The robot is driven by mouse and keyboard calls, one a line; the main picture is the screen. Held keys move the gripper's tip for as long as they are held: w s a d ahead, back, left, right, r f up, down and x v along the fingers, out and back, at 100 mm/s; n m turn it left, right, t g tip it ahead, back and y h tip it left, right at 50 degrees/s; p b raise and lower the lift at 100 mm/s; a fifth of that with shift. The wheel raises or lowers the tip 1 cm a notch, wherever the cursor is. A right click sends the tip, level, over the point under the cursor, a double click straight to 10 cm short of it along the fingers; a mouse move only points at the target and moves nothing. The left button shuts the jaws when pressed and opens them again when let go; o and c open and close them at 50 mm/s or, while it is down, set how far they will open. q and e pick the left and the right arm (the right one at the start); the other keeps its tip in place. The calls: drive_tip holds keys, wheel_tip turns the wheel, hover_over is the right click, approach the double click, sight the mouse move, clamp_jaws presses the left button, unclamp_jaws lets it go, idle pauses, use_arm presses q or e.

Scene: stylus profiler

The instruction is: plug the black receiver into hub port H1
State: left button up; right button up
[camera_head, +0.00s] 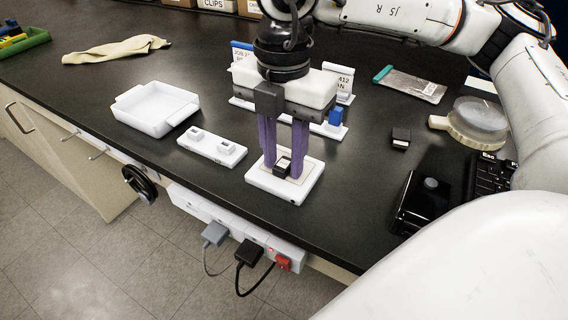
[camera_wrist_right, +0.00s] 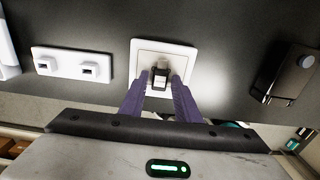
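A small black block with a pale label, which looks like the black receiver (camera_head: 283,166), sits on a white square pad (camera_head: 297,193). It also shows in the right wrist view (camera_wrist_right: 160,75). My right gripper (camera_head: 284,170) points down over the pad, its purple fingers on either side of the block. In the right wrist view the fingers look apart, with a narrow gap on each side of the block. A white bar with two raised ports (camera_head: 212,151), seemingly the hub, lies left of the pad; I cannot read its port labels. My left gripper is out of view.
A white tray (camera_head: 155,122) stands behind the bar. Another small black block (camera_head: 401,137) lies to the right, near a black box (camera_head: 428,205), a keyboard (camera_head: 492,176) and a round clear-lidded dish (camera_head: 480,118). Plugs in a power strip (camera_head: 205,207) hang off the bench front.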

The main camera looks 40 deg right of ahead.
sight(283, 163)
clamp_jaws()
wheel_tip(283, 163, up, 10)
idle(0.4)
drive_tip(key=shift+c, duration=2)
unclamp_jaws()
clamp_jaws()
